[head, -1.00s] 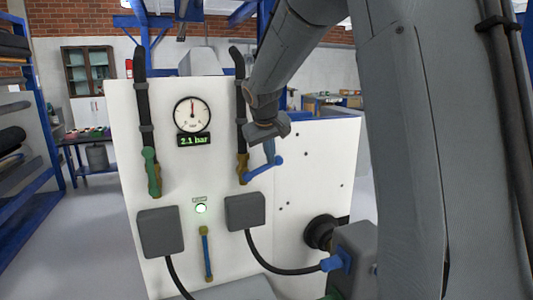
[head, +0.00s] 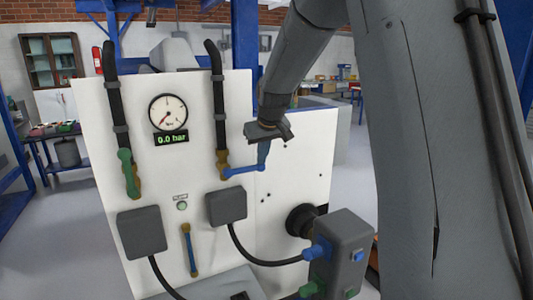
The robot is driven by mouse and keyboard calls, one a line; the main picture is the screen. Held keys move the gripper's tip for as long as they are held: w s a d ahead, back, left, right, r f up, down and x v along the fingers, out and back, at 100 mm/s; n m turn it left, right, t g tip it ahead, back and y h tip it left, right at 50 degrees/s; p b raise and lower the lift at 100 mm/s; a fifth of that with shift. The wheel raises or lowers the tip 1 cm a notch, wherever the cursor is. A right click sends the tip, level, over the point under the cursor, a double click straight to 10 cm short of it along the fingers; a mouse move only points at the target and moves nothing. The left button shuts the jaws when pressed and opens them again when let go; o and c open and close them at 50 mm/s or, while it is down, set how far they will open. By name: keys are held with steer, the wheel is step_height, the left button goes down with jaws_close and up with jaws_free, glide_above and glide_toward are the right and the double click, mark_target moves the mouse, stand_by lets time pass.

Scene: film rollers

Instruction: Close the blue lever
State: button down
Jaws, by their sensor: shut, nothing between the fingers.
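The blue lever (head: 243,171) is on a brass valve (head: 223,172) at the foot of the right black pipe on the white panel. It points right, nearly level and roughly square to the pipe. Its blue handle (head: 263,153) stands out from the lever's right end. My gripper (head: 268,132) is shut and empty, just above the handle. I cannot tell whether they touch. The gauge (head: 168,113) has its needle low, and the display (head: 171,139) reads 0.0 bar. The lamp (head: 182,206) is pale green and dim.
A green lever (head: 126,168) lies along the left black pipe. Two grey boxes (head: 142,232) and a short blue bar (head: 190,250) are lower on the panel. A grey box with blue and green plugs (head: 345,250) stands at lower right. Open floor lies to the left.

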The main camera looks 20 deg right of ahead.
steer(key=shift+s+a+f+y, duration=0.15)
steer(key=shift+s+a+f, duration=0.1)
steer(key=shift+f, duration=0.3)
steer(key=shift+s+a+f+y, duration=0.15)
steer(key=shift+s+f, duration=0.05)
steer(key=shift+f, duration=0.3)
steer(key=shift+a, duration=0.25)
steer(key=shift+d+r+p, duration=0.1)
steer(key=shift+r+p, duration=0.4)
steer(key=shift+r, duration=0.1)
steer(key=s+d+r+b, duration=0.2)
steer(key=s+d+r, duration=0.1)
steer(key=d+r, duration=0.5)
steer(key=shift+s+d+r, duration=0.2)
steer(key=shift+d, duration=0.35)
